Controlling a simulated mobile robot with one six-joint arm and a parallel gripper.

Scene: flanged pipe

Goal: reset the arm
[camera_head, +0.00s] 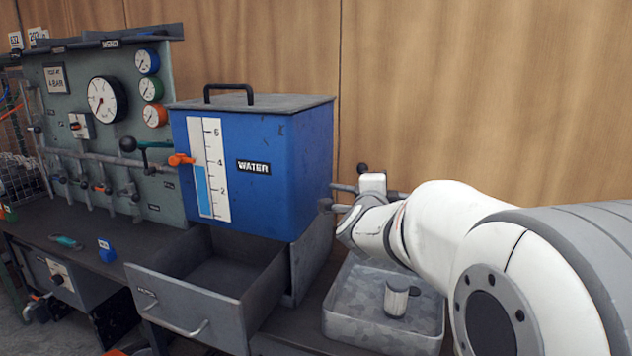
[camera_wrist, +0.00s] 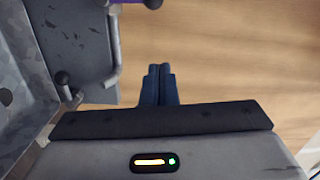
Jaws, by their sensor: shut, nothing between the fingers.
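My arm (camera_head: 440,225) reaches in from the right in the head view, its wrist end just right of the blue water tank (camera_head: 285,180). In the wrist view my gripper (camera_wrist: 159,70) shows two dark blue fingers pressed together with nothing between them. The fingers point toward a plain wood-coloured surface (camera_wrist: 220,50) and touch nothing that I can see. In the head view my fingers cannot be made out.
A grey drawer (camera_head: 190,305) stands open under the tank. A metal tray (camera_head: 375,325) holding a small metal cup (camera_head: 397,299) lies below my arm. A gauge panel (camera_head: 110,120) stands at left. Grey piping (camera_wrist: 113,50) with dark knobs is left of my fingers.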

